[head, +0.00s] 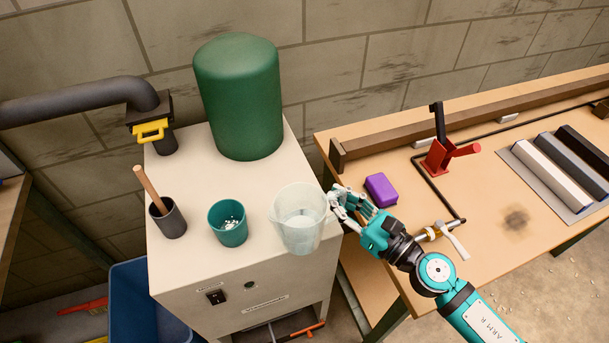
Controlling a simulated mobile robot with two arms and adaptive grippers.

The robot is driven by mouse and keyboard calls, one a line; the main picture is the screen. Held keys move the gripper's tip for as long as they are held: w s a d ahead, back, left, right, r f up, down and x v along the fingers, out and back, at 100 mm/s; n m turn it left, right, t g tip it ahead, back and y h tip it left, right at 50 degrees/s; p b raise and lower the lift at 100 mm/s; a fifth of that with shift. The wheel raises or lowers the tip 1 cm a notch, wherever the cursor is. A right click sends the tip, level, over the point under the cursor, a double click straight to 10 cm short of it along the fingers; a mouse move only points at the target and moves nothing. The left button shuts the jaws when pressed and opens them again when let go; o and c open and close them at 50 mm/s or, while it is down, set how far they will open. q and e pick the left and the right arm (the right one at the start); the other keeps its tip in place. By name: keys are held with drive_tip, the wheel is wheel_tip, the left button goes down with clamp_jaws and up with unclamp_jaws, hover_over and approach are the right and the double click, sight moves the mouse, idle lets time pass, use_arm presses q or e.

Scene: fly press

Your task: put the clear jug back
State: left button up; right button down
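The clear jug (298,225) is at the front right corner of the pale cabinet's top (190,250) in the head view. Its base overlaps the cabinet's front edge in the picture, and I cannot tell whether it touches the top. It looks roughly upright, with something pale inside. My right gripper (340,203) is at the jug's right side, and its fingers appear shut on it there. The fingers hide the grip point. My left gripper is not in view.
On the cabinet stand a teal cup (228,226) with white bits, a dark cup (168,221) with a wooden handle, and a green cylinder (238,100). A purple block (380,189) and a red clamp (440,155) are on the wooden bench (470,220). A blue bin (133,305) stands lower left.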

drive_tip(key=shift+w+a+f, duration=0.75)
drive_tip(key=shift+w, duration=1.25)
drive_tip(key=shift+w+a+f, duration=0.75)
drive_tip(key=shift+w+f, duration=0.05)
drive_tip(key=shift+w, duration=1.25)
drive_tip(key=shift+w+a+f, duration=0.75)
drive_tip(key=shift+w, duration=1.25)
drive_tip(key=shift+f, duration=0.1)
drive_tip(key=c, duration=1.5)
unclamp_jaws()
drive_tip(key=shift+b+v, duration=1.35)
drive_tip(key=shift+v, duration=4.7)
drive_tip(key=shift+a, duration=0.1)
